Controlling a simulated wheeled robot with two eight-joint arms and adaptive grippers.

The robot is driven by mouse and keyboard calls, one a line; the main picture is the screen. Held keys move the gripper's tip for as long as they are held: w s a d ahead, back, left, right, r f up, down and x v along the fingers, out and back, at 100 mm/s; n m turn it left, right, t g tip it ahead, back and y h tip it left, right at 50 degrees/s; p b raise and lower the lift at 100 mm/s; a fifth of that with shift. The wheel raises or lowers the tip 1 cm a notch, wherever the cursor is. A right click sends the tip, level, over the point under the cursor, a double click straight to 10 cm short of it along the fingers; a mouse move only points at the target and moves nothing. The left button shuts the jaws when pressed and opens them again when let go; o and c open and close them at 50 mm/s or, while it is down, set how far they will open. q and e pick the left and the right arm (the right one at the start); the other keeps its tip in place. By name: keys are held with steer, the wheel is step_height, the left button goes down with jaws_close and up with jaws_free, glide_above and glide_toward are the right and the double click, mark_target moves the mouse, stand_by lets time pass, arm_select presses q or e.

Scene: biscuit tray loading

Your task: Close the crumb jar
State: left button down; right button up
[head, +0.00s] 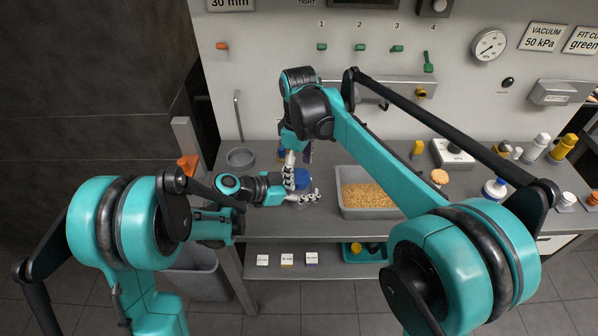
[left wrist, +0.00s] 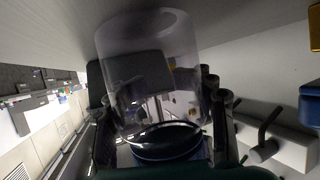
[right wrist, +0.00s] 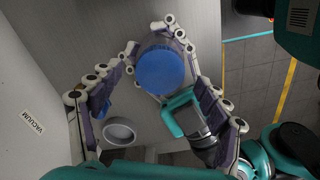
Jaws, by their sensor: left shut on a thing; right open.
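The clear crumb jar (left wrist: 150,45) is held by my left gripper (left wrist: 165,100), whose fingers close around its wall. In the head view my left gripper (head: 308,196) holds it above the counter, mostly hidden by fingers. A blue lid (right wrist: 160,70) is at the jar's upper end and also shows in the head view (head: 302,180). I cannot tell whether it is fully tightened. My right gripper (right wrist: 162,76) is open over the lid, with its fingers spread on either side. In the head view my right gripper (head: 292,172) comes down from above.
A grey bin of crumbs (head: 347,208) stands just right of the grippers. A grey bowl (head: 240,157) is at the left, also in the right wrist view (right wrist: 120,131).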

steer(key=shift+r, duration=1.65)
step_height(320, 180, up, 4)
steer(key=n, duration=0.5)
steer(key=shift+f, duration=0.25)
steer(key=shift+f, duration=0.1)
steer(key=shift+f, duration=3.95)
steer(key=c, duration=1.3)
steer(key=shift+o, duration=0.2)
